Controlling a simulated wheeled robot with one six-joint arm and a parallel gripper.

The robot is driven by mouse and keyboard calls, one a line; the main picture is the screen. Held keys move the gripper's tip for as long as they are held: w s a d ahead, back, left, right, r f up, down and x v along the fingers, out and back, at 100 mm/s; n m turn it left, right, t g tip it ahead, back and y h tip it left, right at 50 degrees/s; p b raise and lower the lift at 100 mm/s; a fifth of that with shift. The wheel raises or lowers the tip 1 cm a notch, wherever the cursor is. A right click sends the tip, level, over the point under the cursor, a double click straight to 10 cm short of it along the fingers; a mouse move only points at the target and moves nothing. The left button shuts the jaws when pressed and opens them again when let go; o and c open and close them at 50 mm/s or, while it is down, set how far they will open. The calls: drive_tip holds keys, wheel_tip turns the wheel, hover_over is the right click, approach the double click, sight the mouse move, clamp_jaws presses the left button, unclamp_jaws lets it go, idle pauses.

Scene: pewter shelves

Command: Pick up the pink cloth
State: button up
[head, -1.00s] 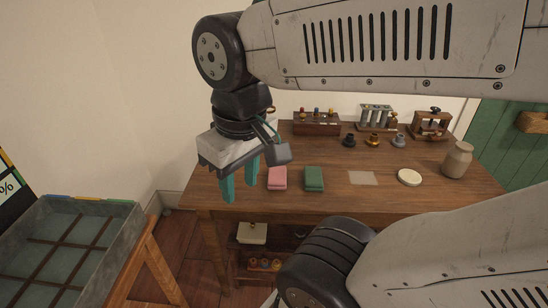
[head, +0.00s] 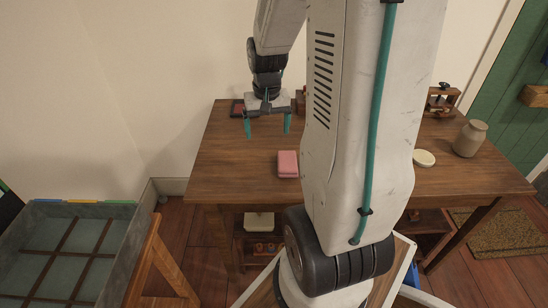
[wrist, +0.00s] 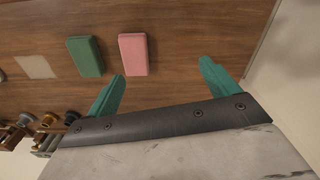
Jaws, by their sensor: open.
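The pink cloth (head: 288,163) is a folded block lying on the wooden table (head: 225,180), near its front edge in the head view. It also shows in the wrist view (wrist: 133,54), beside a green folded cloth (wrist: 86,56). The green cloth is hidden behind my arm in the head view. My gripper (head: 267,125) has teal fingers spread apart with nothing between them. It hangs above the table, farther back than the pink cloth and a little to its left. In the wrist view the fingertips (wrist: 163,70) are apart, near the cloth's end but not around it.
A pale jar (head: 470,138) and a round cream disc (head: 424,158) stand at the table's right. A gridded grey bin (head: 75,240) stands at the left. My arm hides the table's middle.

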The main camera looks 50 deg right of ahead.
drive_tip(key=m, duration=0.2)
hover_over(288, 160)
wheel_tip(288, 160, down, 8)
drive_tip(key=shift+s+f, duration=0.1)
drive_tip(key=shift+f, duration=0.1)
wheel_tip(288, 160, down, 8)
drive_tip(key=shift+a+f, duration=0.1)
drive_tip(key=c, duration=1.1)
